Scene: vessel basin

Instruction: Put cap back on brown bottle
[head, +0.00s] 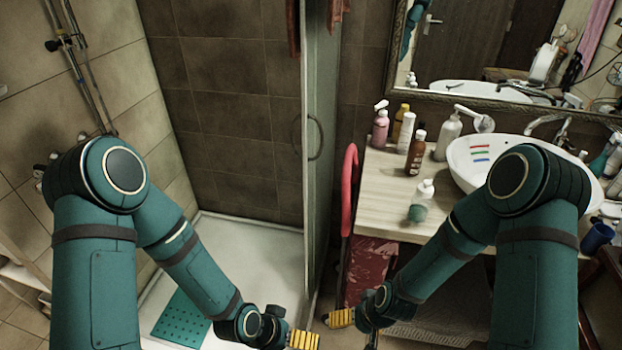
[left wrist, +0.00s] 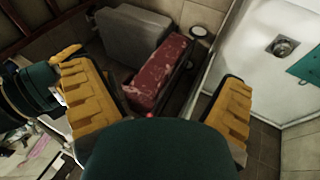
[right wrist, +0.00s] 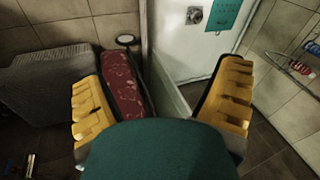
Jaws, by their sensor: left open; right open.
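The brown bottle (head: 415,155) stands upright on the wooden counter, left of the white basin. It has a pale label and a narrow dark neck; at this size I cannot tell whether a cap is on it. I cannot make out a loose cap. My left gripper (head: 303,340) is low in front of the counter, and its fingers are spread and empty in the left wrist view (left wrist: 158,105). My right gripper (head: 340,318) is just right of it, also below the counter, spread and empty in the right wrist view (right wrist: 160,108). Both are far from the bottle.
A white-capped bottle (head: 418,205) is at the counter's front. The basin (head: 470,175) is right; a red rail (head: 349,190) borders the counter's left.

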